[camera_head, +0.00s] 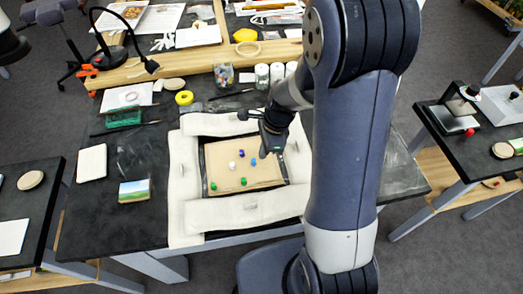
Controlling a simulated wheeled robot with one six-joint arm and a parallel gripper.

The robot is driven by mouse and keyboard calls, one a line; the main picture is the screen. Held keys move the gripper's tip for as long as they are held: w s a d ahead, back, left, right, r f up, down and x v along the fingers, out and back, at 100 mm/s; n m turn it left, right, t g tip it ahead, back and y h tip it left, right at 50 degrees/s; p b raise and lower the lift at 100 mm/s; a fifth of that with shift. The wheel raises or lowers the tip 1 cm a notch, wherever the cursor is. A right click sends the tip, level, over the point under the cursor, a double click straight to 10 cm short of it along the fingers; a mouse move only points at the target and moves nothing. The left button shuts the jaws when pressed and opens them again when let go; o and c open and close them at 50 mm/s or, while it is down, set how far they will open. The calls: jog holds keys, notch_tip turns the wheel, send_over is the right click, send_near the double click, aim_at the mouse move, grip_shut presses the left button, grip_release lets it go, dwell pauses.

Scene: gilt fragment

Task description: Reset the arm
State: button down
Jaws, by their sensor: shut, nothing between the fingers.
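My gripper (268,150) is at the end of my folded arm, over the right part of a tan board (222,163) on the dark worktable (105,215). It is small and partly dark against the board, and its fingers look shut with nothing between them. Several small coloured pegs lie or stand on the board, among them a blue one (253,162), a white one (232,165) and a green one (213,186). My arm hides the right part of the table.
White padded strips (245,211) frame the board. A black desk lamp (112,53), a yellow tape roll (184,98), a jar (223,75) and white containers (262,76) stand behind. Side tables (25,215) are at left and right (470,150). Grey floor lies between the tables.

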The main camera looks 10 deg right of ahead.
jog(key=p+v, duration=0.5)
jog(key=v, duration=0.2)
dwell(0.3)
jog(key=b+x, duration=0.8)
jog(key=x, duration=0.2)
jog(key=shift+d+r, duration=0.1)
jog(key=shift+r, duration=0.1)
